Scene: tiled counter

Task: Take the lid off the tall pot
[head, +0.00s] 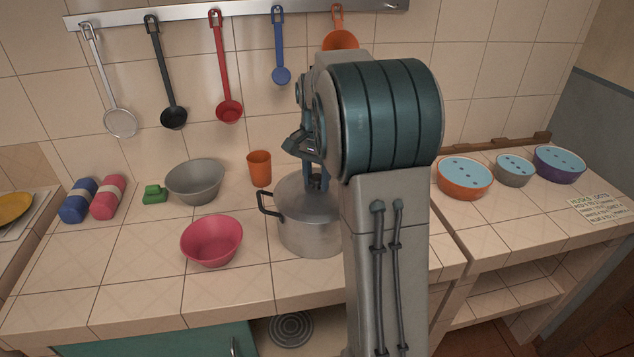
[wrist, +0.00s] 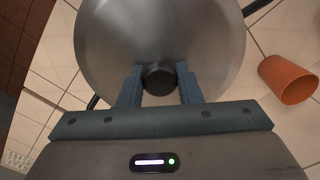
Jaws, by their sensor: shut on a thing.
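The tall pot (head: 300,235) is grey metal and stands on the tiled counter, its right part hidden behind my arm. Its dark side handle (head: 266,203) sticks out to the left. The lid (head: 293,187) rests on top of the pot, and no gap between them can be made out. In the wrist view the lid (wrist: 160,30) fills the top middle, with its dark round knob (wrist: 159,78) between my fingers. My gripper (wrist: 160,88) is shut on the knob. In the head view my gripper (head: 316,182) points down above the lid, partly hidden by my arm.
An orange cup (head: 260,168) stands behind the pot, left of it. A pink bowl (head: 211,241) and a grey bowl (head: 195,182) are to the left. Several utensils hang from a rail (head: 240,12) above. Bare counter (head: 120,250) lies at the front left.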

